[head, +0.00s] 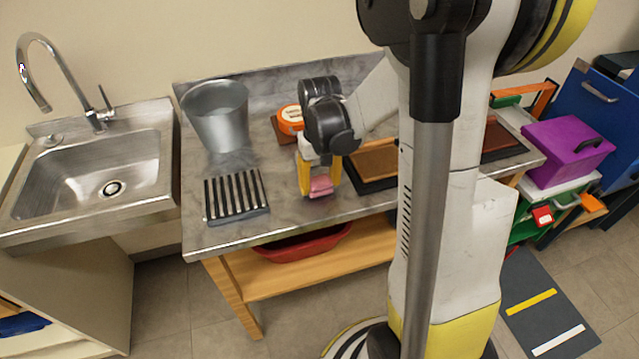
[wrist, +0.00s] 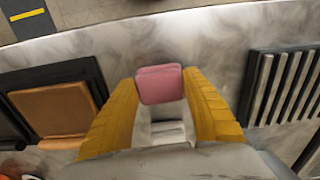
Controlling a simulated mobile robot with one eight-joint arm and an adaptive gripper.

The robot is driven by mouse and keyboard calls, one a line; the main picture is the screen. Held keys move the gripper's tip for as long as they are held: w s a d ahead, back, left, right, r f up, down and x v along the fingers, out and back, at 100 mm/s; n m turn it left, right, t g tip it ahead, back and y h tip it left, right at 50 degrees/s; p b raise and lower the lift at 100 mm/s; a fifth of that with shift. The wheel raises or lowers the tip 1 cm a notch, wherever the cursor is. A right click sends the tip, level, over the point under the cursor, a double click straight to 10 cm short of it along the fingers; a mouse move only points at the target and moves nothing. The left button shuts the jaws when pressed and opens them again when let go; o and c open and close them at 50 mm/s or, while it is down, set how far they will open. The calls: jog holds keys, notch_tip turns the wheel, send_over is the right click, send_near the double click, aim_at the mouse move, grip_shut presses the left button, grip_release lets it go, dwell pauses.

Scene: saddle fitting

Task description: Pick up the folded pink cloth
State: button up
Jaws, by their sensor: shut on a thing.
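The folded pink cloth (head: 321,185) is between the tips of my gripper (head: 319,182) in the head view, near the front edge of the grey worktop. In the wrist view the pink cloth (wrist: 160,84) sits between the two yellow fingers of my gripper (wrist: 160,90). The fingers are shut on it at both sides. I cannot tell whether the cloth is resting on the worktop or just above it.
A striped rack (head: 236,196) lies left of my gripper, with a metal bucket (head: 217,115) behind it. An orange round thing (head: 290,119) stands behind my gripper. A brown pad in a black tray (head: 375,162) lies to the right. The sink (head: 90,170) is far left.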

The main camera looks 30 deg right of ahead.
aim_at(320, 182)
notch_tip(320, 182, up, 4)
jog(key=shift+r+p, duration=0.2)
jog(key=shift+p, duration=0.95)
jog(key=s+d+r+p, duration=0.3)
jog(key=s+d+r, duration=0.3)
jog(key=d, duration=0.3)
jog(key=shift+s+d+r+p, duration=0.15)
jog(key=shift+s+d+p, duration=0.15)
jog(key=shift+p, duration=0.05)
jog(key=o, duration=0.3)
jog(key=c, duration=0.4)
jog(key=shift+o, duration=0.2)
